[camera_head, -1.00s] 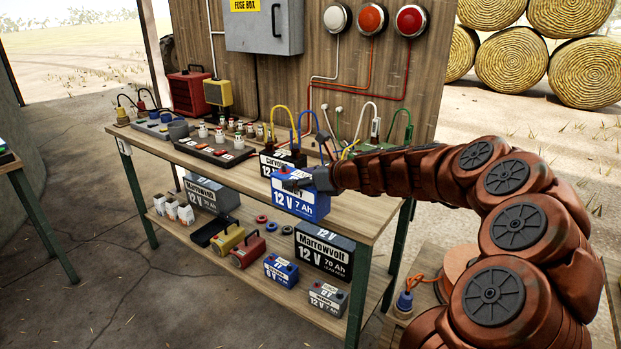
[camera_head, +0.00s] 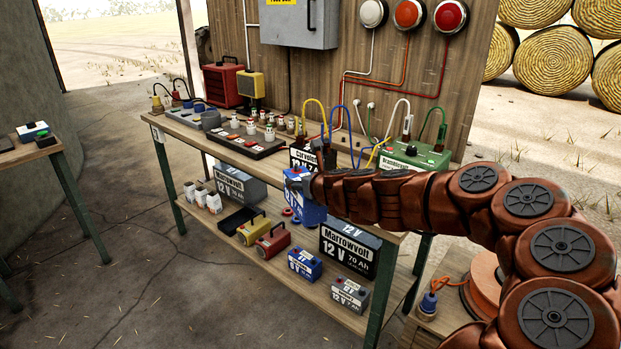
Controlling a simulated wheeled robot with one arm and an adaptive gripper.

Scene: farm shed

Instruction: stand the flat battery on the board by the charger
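A blue battery (camera_head: 314,214) with white lettering hangs in front of the bench's front edge. My gripper (camera_head: 306,187) is at its top and appears shut on it; the fingertips are partly hidden. The battery's face is turned partly away. A green box (camera_head: 428,157) with cables and clips, possibly the charger, stands at the right end of the bench (camera_head: 205,134). A black 12 V battery (camera_head: 302,159) stands behind the blue one, near yellow and blue cables. I cannot clearly pick out the board; my arm hides part of the bench top.
A dark tray of small parts (camera_head: 250,145) and a red box (camera_head: 222,86) occupy the bench's left half. The lower shelf holds a large Marrowvolt battery (camera_head: 347,253) and smaller ones. Another table (camera_head: 22,153) stands at far left, with open floor between.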

